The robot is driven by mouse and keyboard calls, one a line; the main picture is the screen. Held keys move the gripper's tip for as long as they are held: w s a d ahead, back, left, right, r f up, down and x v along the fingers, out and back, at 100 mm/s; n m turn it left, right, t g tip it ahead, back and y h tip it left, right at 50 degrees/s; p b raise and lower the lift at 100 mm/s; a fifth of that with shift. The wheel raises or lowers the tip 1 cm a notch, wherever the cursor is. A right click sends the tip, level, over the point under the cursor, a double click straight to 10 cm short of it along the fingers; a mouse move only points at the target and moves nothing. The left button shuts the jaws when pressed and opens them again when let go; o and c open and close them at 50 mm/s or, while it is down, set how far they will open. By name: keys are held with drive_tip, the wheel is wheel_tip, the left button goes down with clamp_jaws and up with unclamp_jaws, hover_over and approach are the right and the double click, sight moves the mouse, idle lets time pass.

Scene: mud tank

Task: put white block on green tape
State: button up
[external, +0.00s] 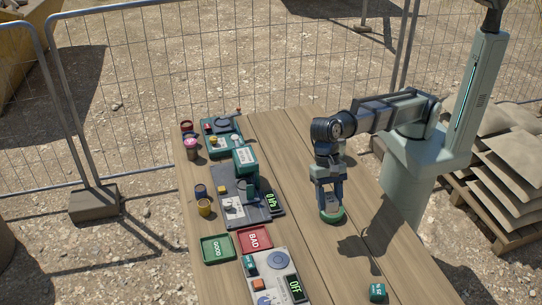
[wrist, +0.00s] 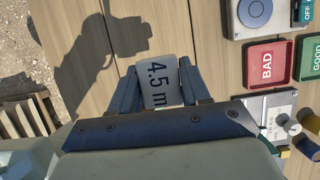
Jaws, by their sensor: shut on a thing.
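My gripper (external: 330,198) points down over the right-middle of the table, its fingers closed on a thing. In the wrist view the gripper (wrist: 157,86) has a pale face marked "4.5 m" (wrist: 158,78) between its fingers. In the external view a round green thing (external: 333,216) shows right at the fingertips, low over or on the wood. I cannot tell whether the pale face and the green part are one object, nor whether it touches the table. No separate white block can be made out with certainty.
A green "GOOD" tray (external: 216,248) and a red "BAD" tray (external: 256,241) lie on the left. A pale device reading "OFF" (external: 272,276), a grey gauge plate (external: 240,210) and cups (external: 204,207) stand nearby. A teal block (external: 377,291) lies at the front right. Wood around my gripper is clear.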

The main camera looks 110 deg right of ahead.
drive_tip(key=s+d, duration=0.6)
drive_tip(key=d, duration=0.1)
drive_tip(key=shift+w+f, duration=0.15)
drive_tip(key=shift+f, duration=2.15)
drive_tip(key=shift+w+f, duration=0.15)
drive_tip(key=shift+f, duration=2.15)
drive_tip(key=shift+f, duration=0.15)
drive_tip(key=o, duration=1)
drive_tip(key=shift+o, duration=0.2)
drive_tip(key=v, duration=1.2)
